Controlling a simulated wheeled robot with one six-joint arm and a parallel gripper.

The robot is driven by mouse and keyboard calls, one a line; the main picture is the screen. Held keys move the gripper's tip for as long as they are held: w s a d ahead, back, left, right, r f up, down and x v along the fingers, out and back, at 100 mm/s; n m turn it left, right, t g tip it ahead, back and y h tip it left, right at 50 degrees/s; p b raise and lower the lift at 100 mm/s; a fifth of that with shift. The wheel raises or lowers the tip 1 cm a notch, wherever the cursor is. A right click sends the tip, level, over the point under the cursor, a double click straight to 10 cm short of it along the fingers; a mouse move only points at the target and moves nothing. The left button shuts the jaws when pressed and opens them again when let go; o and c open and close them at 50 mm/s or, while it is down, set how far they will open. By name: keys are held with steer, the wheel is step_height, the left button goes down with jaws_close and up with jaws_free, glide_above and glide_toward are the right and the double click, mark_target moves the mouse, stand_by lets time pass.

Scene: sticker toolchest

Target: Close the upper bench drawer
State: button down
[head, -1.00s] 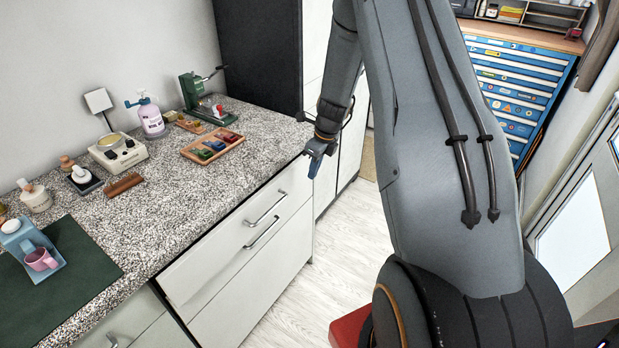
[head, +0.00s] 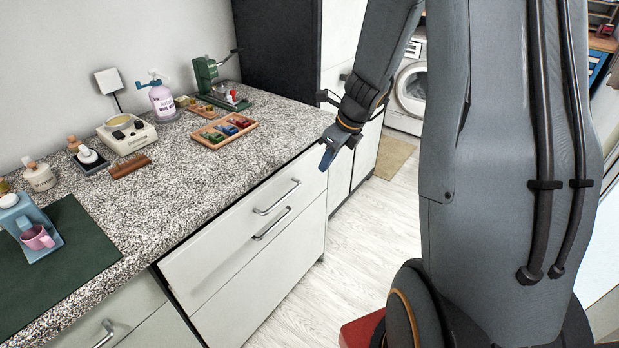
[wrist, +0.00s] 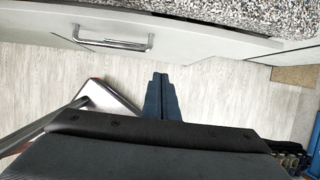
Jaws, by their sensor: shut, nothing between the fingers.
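The upper bench drawer (head: 225,232) has a white front with a metal bar handle (head: 277,197), just below the speckled worktop. A dark gap shows between it and the worktop edge; it seems to stand slightly out, but how far I cannot tell. A second bar handle (head: 272,223) shows close below the first. My gripper (head: 328,158) is shut and empty, pointing down near the right end of the drawer front; contact is unclear. In the wrist view, my gripper (wrist: 160,78) is over bare floor, in front of and apart from the drawer's handle (wrist: 112,38).
The speckled worktop (head: 190,200) carries a wooden tray (head: 224,131), a spray bottle (head: 162,100) and a green mat (head: 60,270). A washing machine (head: 410,88) and mat (head: 390,158) are beyond the bench. Pale floor (head: 350,225) is free in front of the drawers.

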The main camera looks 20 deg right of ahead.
mark_target(304, 177)
steer(key=shift+w+a+f+p, duration=0.15)
steer(key=shift+w+a+f, duration=0.5)
steer(key=shift+w+f, duration=0.7)
steer(key=shift+w+a+f+p, duration=0.1)
steer(key=shift+w+a+f, duration=0.65)
steer(key=shift+f, duration=0.95)
steer(key=shift+w+a+f+p, duration=0.15)
steer(key=shift+w+a+f, duration=0.45)
steer(key=shift+w+f, duration=0.75)
steer(key=shift+s+f, duration=0.2)
